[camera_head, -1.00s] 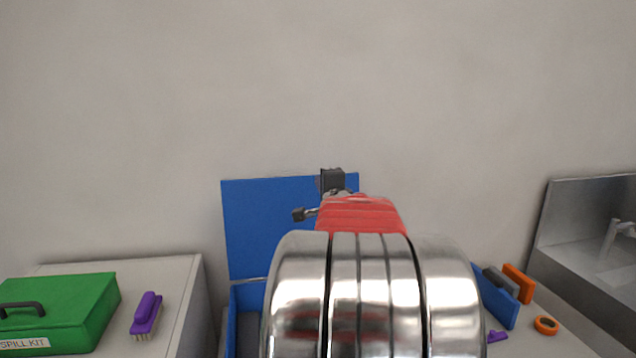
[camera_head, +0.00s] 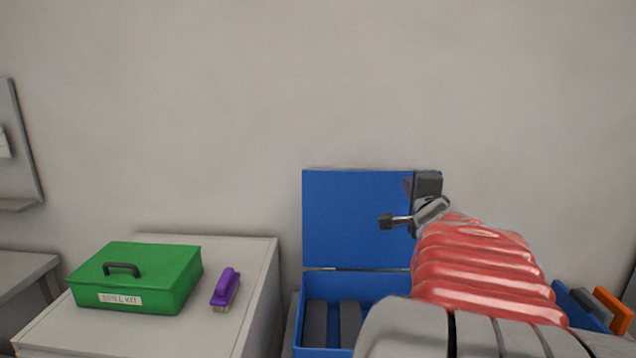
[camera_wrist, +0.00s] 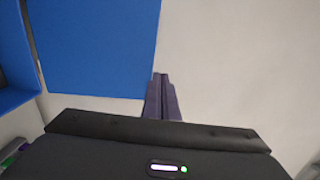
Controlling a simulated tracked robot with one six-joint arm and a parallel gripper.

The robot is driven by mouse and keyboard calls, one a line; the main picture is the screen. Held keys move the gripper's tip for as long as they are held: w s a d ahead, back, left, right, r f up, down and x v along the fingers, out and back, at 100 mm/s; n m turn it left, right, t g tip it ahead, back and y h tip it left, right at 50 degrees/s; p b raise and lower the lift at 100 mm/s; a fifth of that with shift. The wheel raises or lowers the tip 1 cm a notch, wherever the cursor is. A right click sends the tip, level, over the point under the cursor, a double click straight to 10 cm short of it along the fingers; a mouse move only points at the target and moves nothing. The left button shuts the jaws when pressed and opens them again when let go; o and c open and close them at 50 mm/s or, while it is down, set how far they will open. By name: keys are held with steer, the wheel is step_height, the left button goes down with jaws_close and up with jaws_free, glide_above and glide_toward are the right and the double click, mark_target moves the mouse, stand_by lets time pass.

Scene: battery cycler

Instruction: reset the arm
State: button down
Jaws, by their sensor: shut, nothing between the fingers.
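My arm reaches up from the bottom right in the head view, with a red ribbed section and metal links. My gripper shows in the wrist view (camera_wrist: 162,98), its two dark fingers together with nothing between them. In the head view the dark wrist parts stand in front of the right part of the blue box's raised lid (camera_head: 350,215), and the fingers cannot be made out there. The lid also fills the upper left of the wrist view (camera_wrist: 100,45).
The open blue box (camera_head: 310,340) holds dark grey blocks. Left of it, a green spill kit (camera_head: 150,285) and a purple brush (camera_head: 225,288) lie on a grey cabinet (camera_head: 262,262). At the right stand blue and orange items (camera_head: 612,310). The wall above is bare.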

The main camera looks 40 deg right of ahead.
steer(key=shift+w, duration=0.1)
steer(key=w+a+f+n+y, duration=0.2)
steer(key=w+a+f+n, duration=0.15)
steer(key=a, duration=0.55)
steer(key=w+a+f+n+g+y, duration=0.1)
steer(key=w+a+f+n+y, duration=0.1)
steer(key=a+n, duration=0.5)
steer(key=w+a+f+n+y, duration=0.2)
steer(key=w+a+n, duration=0.1)
steer(key=a, duration=0.8)
steer(key=s+a+f+n+g+y, duration=0.2)
steer(key=s+a+f+n, duration=0.2)
steer(key=a, duration=0.4)
steer(key=s+a+f+n+g+y, duration=0.2)
steer(key=s+a+f+n, duration=0.3)
steer(key=s+a, duration=0.1)
steer(key=s+a+f+n+g+y, duration=0.2)
steer(key=s+a+f+n, duration=0.2)
steer(key=a, duration=0.5)
steer(key=shift+s+a+f, duration=0.3)
steer(key=shift+s+a, duration=0.05)
steer(key=shift+s, duration=0.5)
